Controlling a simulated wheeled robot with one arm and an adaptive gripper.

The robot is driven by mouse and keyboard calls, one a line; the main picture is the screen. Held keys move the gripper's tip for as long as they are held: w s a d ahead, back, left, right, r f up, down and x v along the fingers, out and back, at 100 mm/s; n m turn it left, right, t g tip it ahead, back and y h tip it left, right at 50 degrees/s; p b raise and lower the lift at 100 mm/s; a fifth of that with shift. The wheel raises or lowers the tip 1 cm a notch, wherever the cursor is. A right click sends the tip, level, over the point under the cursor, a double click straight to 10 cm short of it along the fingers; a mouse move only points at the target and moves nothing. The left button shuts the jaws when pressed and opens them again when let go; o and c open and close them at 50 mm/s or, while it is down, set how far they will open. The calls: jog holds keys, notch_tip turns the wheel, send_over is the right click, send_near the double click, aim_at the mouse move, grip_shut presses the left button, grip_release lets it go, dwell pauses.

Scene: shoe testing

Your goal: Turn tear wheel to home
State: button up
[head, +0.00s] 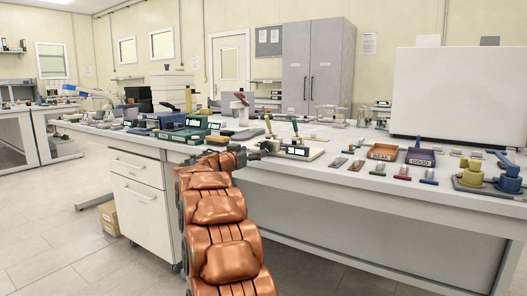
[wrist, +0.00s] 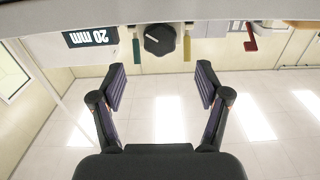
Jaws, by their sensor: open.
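A dark faceted knob (wrist: 159,39), which looks like the tear wheel, shows at the top middle of the wrist view. A green strip (wrist: 136,49) is on its left and a yellow strip (wrist: 187,46) on its right. In the head view my orange arm reaches up to the bench edge, and my gripper is small and mostly hidden there.
A black "20 mm" sign (wrist: 90,36) appears upside down left of the knob, and a red hooked part (wrist: 250,40) is to the right. In the head view the crowded bench (head: 330,176) holds a purple tray (head: 420,158), a brown tray (head: 382,151) and several small test devices.

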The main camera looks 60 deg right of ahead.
aim_at(265, 148)
jog(key=shift+w+d+p, duration=0.15)
jog(key=shift+d+p, duration=0.6)
jog(key=shift+d, duration=3.1)
jog(key=c, duration=1.1)
